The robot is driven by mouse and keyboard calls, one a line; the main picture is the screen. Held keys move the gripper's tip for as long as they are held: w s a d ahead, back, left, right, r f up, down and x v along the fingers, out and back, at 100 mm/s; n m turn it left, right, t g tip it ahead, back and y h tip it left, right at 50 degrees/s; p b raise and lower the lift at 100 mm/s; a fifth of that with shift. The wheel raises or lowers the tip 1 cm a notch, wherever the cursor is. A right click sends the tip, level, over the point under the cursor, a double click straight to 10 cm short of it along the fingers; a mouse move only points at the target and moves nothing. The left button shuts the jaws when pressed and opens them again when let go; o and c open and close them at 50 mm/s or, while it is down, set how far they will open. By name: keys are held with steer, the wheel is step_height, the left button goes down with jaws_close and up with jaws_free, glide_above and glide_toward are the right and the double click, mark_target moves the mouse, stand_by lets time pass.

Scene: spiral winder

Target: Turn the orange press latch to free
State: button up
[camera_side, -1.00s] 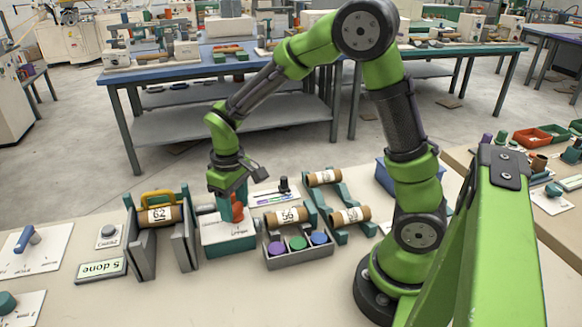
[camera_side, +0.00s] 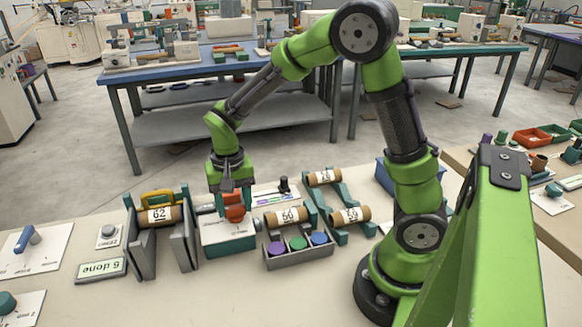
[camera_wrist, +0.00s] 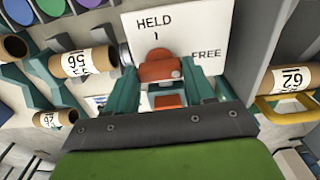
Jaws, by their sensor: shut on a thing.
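The orange press latch (camera_side: 235,214) stands on top of a white-topped teal box (camera_side: 230,246). In the wrist view the latch (camera_wrist: 160,66) sits on a white plate (camera_wrist: 190,22) marked HELD, with a short tick under it, and FREE to the right. My gripper (camera_side: 234,203) points down over the box, its teal fingers shut on the latch from both sides. The fingers also show in the wrist view (camera_wrist: 162,74). The latch's upper end lies near the HELD tick; its exact pointing is unclear. The fingers hide part of its sides.
Left of the box, a grey stand (camera_side: 143,245) holds a roll labelled 62 (camera_side: 160,215) under a yellow handle. Close on the right are a tray of coloured discs (camera_side: 298,255) and teal racks with labelled rolls (camera_side: 350,215).

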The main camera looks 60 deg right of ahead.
mark_target(234, 206)
steer(key=shift+m, duration=0.3)
steer(key=o, duration=1)
steer(key=shift+o, duration=0.2)
step_height(234, 206, up, 17)
steer(key=s+a+f+n+t+y, duration=0.1)
steer(key=s+n+t, duration=0.4)
steer(key=s, duration=0.8)
steer(key=shift+s+a+t+y, duration=0.35)
steer(key=shift+t+y, duration=0.15)
steer(key=shift+t, duration=0.6)
